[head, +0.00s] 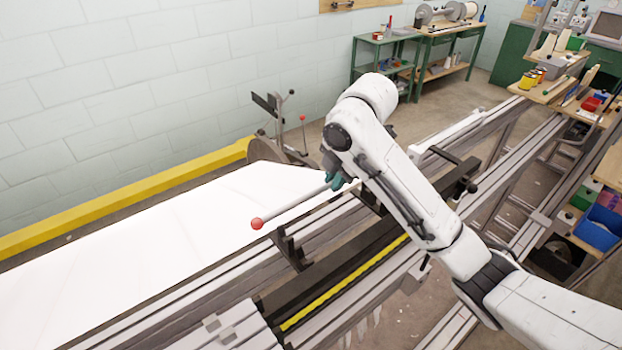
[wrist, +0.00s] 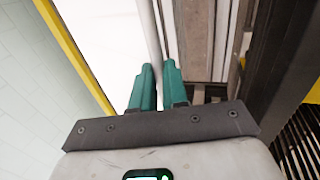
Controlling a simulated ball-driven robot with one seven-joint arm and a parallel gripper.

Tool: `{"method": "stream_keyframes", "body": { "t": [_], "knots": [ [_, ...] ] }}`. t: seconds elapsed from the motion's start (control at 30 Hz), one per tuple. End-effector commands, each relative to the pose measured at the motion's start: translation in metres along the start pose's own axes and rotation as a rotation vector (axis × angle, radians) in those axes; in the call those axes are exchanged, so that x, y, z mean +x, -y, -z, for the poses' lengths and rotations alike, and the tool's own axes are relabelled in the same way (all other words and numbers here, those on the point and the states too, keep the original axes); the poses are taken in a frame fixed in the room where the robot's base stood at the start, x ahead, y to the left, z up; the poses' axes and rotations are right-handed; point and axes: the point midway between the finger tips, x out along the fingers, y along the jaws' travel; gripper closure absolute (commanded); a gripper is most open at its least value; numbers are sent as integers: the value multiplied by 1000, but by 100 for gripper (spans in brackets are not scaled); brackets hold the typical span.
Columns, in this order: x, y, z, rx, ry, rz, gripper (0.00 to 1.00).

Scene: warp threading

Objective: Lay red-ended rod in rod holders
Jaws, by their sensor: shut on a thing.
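The red-ended rod (head: 290,208) is a light grey bar with a red ball on its near left end, above the edge of the white sheet in the head view. My gripper (head: 337,181) is shut on the rod; its green fingers (wrist: 155,88) close around it in the wrist view, where the rod (wrist: 150,35) runs away upward. A dark rod holder (head: 291,250) stands on the rail below and right of the red ball. The rod appears apart from this holder. My arm hides the rod's far end and part of the rail behind it.
The white sheet (head: 150,260) fills the lower left, bordered by a yellow beam (head: 130,198). A black channel with a yellow strip (head: 345,283) runs beside the rails. A dark wheel with levers (head: 280,148) stands behind. Green benches (head: 440,50) are at the back.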

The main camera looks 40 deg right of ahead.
Motion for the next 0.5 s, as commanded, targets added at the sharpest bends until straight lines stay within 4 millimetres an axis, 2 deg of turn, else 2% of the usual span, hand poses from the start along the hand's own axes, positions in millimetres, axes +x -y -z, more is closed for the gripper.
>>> {"method": "stream_keyframes", "body": {
  "t": [0.27,0.5],
  "knots": [
    [10,3,0,0,1,-2,100],
    [26,8,0,0,1,-1,100]
  ]
}}
